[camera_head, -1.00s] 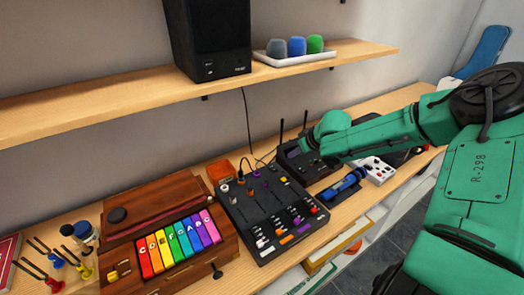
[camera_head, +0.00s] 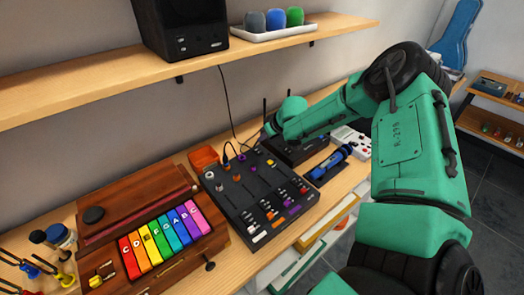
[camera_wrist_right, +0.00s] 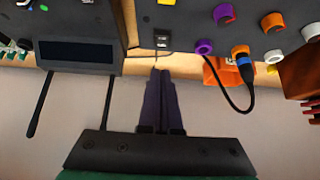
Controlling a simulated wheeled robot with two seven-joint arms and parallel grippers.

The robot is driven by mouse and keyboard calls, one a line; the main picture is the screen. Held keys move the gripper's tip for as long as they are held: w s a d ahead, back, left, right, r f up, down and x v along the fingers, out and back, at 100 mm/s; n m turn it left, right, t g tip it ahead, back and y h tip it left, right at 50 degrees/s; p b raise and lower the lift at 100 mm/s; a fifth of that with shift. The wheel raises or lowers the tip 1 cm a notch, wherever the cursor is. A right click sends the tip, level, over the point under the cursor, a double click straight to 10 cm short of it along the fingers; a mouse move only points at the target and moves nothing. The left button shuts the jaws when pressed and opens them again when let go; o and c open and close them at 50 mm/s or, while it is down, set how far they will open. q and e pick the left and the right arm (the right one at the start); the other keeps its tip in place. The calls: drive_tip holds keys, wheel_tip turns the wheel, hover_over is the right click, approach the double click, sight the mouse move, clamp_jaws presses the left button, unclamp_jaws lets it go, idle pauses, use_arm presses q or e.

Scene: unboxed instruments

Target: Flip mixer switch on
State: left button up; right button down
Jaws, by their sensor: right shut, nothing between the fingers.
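The black mixer (camera_head: 236,196), with coloured knobs and slider caps, lies on the wooden bench in the head view. In the right wrist view the back part of the mixer (camera_wrist_right: 190,42) fills the upper right. A small dark switch with pale marks (camera_wrist_right: 162,40) sits at its back corner. My right gripper (camera_wrist_right: 160,74) is shut and empty, its dark fingers together pointing at the switch, with a small gap in the picture. In the head view my right gripper (camera_head: 265,137) is mostly hidden by its own arm at the mixer's back corner. My left gripper is not in view.
A black box with two antennas (camera_wrist_right: 75,50) stands close beside the mixer. An orange box (camera_head: 204,157) and a plugged cable (camera_wrist_right: 240,100) are at the mixer's back edge. A rainbow-key wooden instrument (camera_head: 150,235) is on the left. A shelf (camera_head: 110,88) hangs above.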

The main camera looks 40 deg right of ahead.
sight(260, 152)
drive_tip(key=f, duration=0.1)
drive_tip(key=f+b, duration=0.1)
drive_tip(key=f, duration=0.1)
drive_tip(key=f+b, duration=0.1)
drive_tip(key=shift+w+f, duration=0.35)
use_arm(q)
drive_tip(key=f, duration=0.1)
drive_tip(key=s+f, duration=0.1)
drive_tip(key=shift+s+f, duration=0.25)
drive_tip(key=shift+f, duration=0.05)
use_arm(e)
drive_tip(key=shift+f, duration=0.4)
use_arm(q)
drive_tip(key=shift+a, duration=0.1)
